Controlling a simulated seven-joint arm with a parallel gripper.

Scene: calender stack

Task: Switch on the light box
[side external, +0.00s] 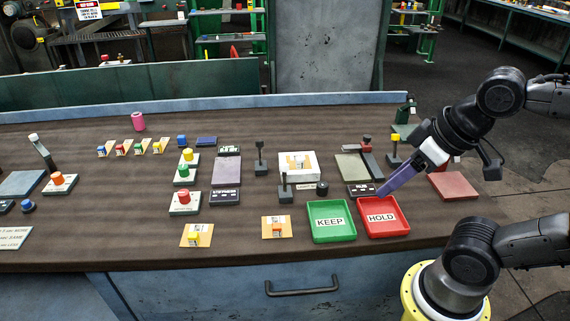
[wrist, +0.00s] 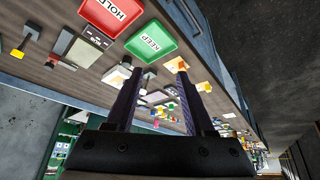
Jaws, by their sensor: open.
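A white box (side external: 281,171), apparently the light box, stands on the brown bench near the middle, with small pale and tan pieces on top. A small label plate (side external: 305,187) with lettering too small to read surely lies in front of it, and a black round knob (side external: 322,188) sits at the plate's right. I cannot tell whether the box is lit. My gripper (side external: 381,193) is open and empty, above the red HOLD tray, to the right of the box and knob. In the wrist view my gripper (wrist: 160,72) has its two fingers apart; the white box (wrist: 116,76) is partly hidden behind one finger.
The green KEEP tray (side external: 331,238) and the red HOLD tray (side external: 384,230) lie at the bench's front edge. Black upright levers (side external: 285,189) and (side external: 260,160) stand left of the box. Several coloured buttons, including a red one (side external: 184,197), lie farther left. Bare bench shows between them.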

